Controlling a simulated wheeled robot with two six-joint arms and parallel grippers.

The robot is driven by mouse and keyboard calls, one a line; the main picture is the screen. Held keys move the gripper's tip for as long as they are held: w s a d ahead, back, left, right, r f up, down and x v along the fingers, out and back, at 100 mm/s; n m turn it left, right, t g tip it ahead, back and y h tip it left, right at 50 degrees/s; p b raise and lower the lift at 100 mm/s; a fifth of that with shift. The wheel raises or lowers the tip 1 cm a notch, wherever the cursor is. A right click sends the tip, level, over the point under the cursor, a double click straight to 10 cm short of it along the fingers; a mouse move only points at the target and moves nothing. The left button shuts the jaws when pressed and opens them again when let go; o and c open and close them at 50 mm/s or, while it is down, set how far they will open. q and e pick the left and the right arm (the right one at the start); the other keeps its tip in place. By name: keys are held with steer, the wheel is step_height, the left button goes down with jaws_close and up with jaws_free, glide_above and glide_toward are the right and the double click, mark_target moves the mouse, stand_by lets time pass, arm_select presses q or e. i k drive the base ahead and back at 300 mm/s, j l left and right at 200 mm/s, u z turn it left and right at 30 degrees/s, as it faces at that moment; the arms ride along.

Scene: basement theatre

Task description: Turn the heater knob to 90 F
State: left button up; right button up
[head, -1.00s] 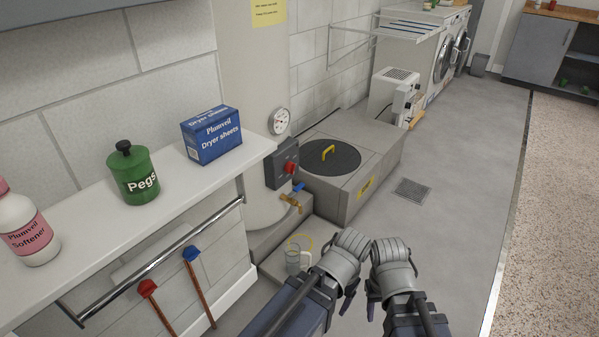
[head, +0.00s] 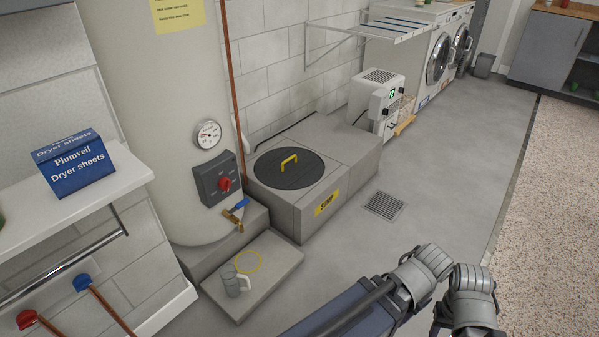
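The red knob (head: 225,184) sits on a dark grey control box (head: 218,179) on the front of the tall cream heater tank (head: 180,110). Small markings surround the knob, too small to read, so its setting cannot be told. A round dial gauge (head: 208,134) is above the box. My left arm's end (head: 425,272) and my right arm's end (head: 470,298) are close together at lower right, over the floor and well apart from the knob. Their fingers are mostly hidden, so open or shut cannot be told.
A brass tap (head: 236,212) with a blue lever sticks out below the box. A grey jug (head: 232,282) stands on a low slab (head: 275,262). The sump cover (head: 289,168) is right of the tank. A white shelf (head: 110,182) is at left. The floor (head: 345,235) is clear.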

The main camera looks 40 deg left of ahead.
mark_target(225, 183)
steer(key=i+l, duration=0.1)
steer(key=i, duration=0.45)
steer(key=i+l, duration=0.15)
steer(key=i, duration=0.35)
steer(key=i+l, duration=0.1)
steer(key=i, duration=0.45)
steer(key=i+l+u, duration=0.1)
steer(key=i+u, duration=0.35)
steer(key=i+l+u, duration=0.25)
steer(key=i+u, duration=0.3)
steer(key=u, duration=0.25)
steer(key=i+l+u, duration=0.1)
steer(key=u, duration=0.3)
steer(key=i+l+u, duration=0.1)
steer(key=u, duration=0.3)
steer(key=i+l+u, duration=0.1)
steer(key=u, duration=0.3)
steer(key=l+u, duration=0.2)
steer(key=u, duration=0.25)
steer(key=i+l+u, duration=0.2)
steer(key=u, duration=0.25)
steer(key=i+l+u, duration=0.1)
steer(key=u, duration=0.4)
steer(key=i+l+u, duration=0.1)
steer(key=l+u, duration=0.6)
steer(key=u, duration=0.2)
